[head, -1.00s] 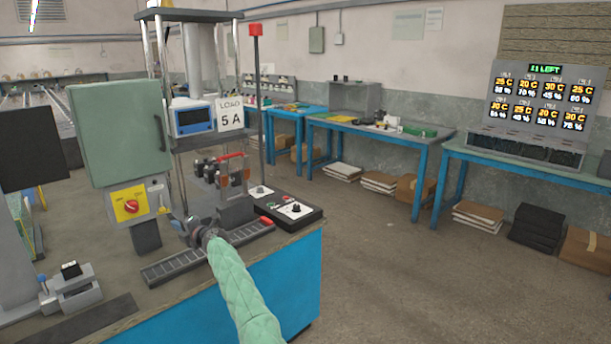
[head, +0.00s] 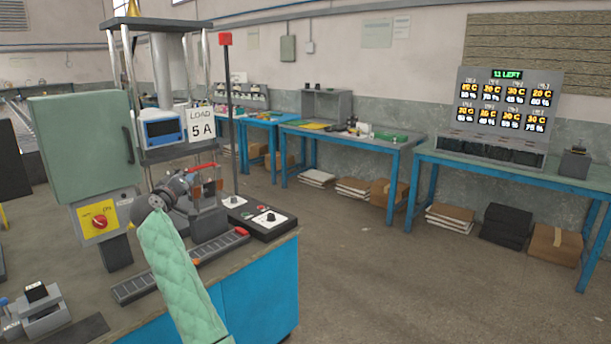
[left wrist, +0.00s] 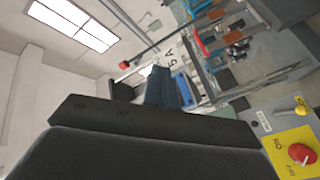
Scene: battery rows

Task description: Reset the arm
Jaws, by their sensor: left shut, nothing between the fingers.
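My left arm, in a pale green padded sleeve, comes up from the bottom of the head view. Its grey wrist and left gripper (head: 172,190) are raised in front of the test stand, before the red-handled switch unit (head: 206,190). The fingers are mostly hidden there by the wrist. In the left wrist view the dark fingers of the left gripper (left wrist: 164,86) are together, with nothing between them. The red rotary switch on its yellow plate (head: 99,221) is left of the gripper; it also shows in the left wrist view (left wrist: 302,154). My right gripper is not in view.
The green cabinet (head: 80,150) stands close left of the arm. A dark slotted rail (head: 180,266) lies on the bench below it. A control box with knobs (head: 262,220) is to the right. Blue tables (head: 350,140) and open floor lie further right.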

